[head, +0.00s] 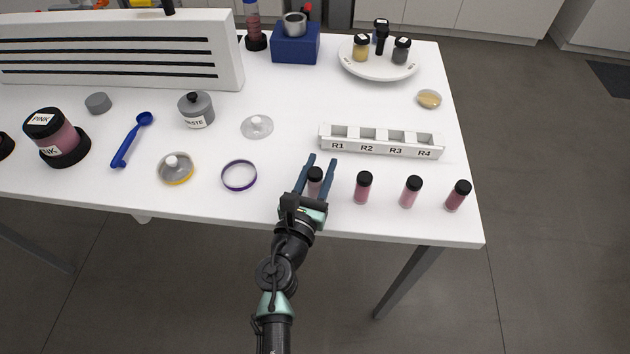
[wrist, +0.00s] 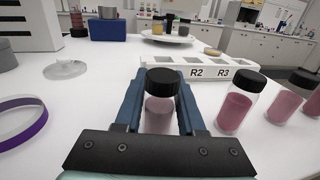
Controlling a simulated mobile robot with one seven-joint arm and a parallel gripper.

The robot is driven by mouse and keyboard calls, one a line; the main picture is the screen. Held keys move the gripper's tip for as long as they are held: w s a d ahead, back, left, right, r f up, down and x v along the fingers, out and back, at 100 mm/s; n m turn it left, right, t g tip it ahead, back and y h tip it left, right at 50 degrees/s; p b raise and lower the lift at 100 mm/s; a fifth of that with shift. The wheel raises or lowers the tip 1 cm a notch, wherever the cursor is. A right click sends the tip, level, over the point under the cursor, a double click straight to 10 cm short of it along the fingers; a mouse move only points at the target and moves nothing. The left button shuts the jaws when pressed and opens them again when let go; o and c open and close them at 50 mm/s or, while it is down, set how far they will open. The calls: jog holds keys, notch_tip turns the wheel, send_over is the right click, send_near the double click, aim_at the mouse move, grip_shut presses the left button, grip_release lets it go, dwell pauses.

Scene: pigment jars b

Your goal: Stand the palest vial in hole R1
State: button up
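Several black-capped vials stand in a row near the table's front edge. The leftmost vial (head: 315,181) looks the palest, a greyish pink; it also shows in the wrist view (wrist: 160,109). The other vials (head: 363,190) (head: 410,193) (head: 458,197) are deeper pink. My gripper (head: 320,161) is open, with its blue fingers on either side of the palest vial, which stands upright on the table. The white rack (head: 381,149), labelled R1 to R4, lies just behind; its holes look empty. In the wrist view the vial's cap hides the R1 end.
A purple ring (head: 239,176), a clear lid (head: 257,126) and a yellow-rimmed lid (head: 176,169) lie left of my gripper. A plate (head: 350,69) with small jars stands behind the rack, with a blue block (head: 295,47) to its left. The table between vials and rack is clear.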

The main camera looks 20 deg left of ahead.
grip_shut()
jog(key=shift+r, duration=0.15)
